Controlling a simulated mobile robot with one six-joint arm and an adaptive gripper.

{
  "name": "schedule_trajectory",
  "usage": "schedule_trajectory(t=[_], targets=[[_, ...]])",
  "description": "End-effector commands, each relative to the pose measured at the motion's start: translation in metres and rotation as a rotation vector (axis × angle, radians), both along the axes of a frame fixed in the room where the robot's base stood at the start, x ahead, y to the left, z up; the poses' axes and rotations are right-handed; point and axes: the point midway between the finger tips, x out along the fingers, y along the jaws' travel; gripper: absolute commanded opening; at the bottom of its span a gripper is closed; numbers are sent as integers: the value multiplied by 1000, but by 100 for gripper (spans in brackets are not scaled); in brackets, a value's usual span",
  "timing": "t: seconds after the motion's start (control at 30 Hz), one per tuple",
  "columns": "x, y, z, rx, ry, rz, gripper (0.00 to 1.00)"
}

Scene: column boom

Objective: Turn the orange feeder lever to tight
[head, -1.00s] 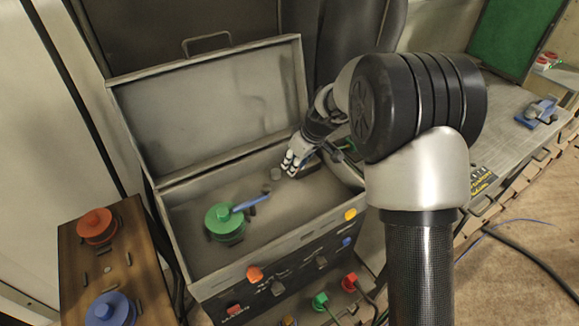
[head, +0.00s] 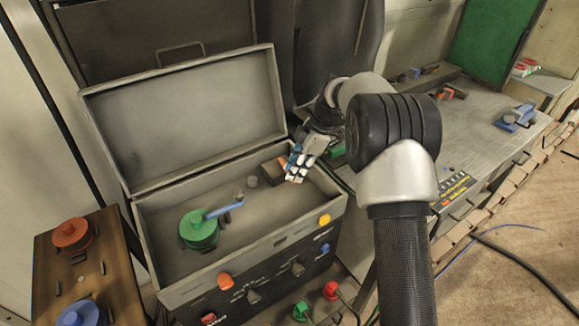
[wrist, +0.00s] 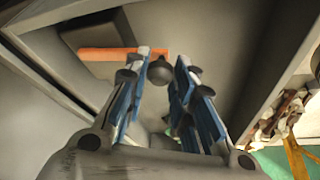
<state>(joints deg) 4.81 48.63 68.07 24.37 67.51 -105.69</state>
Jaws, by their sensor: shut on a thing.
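The orange feeder lever (wrist: 108,53) is a flat bar beside a dark block in the wrist view. A small strip of the orange lever (head: 283,164) shows next to my gripper in the head view. My gripper (wrist: 161,60) has its blue fingers on either side of a round grey knob (wrist: 160,71) at the lever's right end, and is shut on it. The left finger partly covers the bar. My gripper (head: 293,173) is low inside the open grey case (head: 145,262), at its back right. I cannot read any tight mark.
A green valve (head: 199,230) with a blue lever (head: 224,210) and a grey post (head: 252,182) stand left of my gripper. The case's raised lid (head: 185,120) is behind them. A workbench (head: 470,130) is at right. Case walls are close to my gripper.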

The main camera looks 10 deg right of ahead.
Motion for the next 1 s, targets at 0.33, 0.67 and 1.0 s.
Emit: schedule_trajectory(t=[0.33, 0.67, 1.0], targets=[[6, -13, 1, 0, 1, 162, 0], [8, -16, 0, 0, 0, 200, 0], [8, -16, 0, -1, -1, 200, 27]])
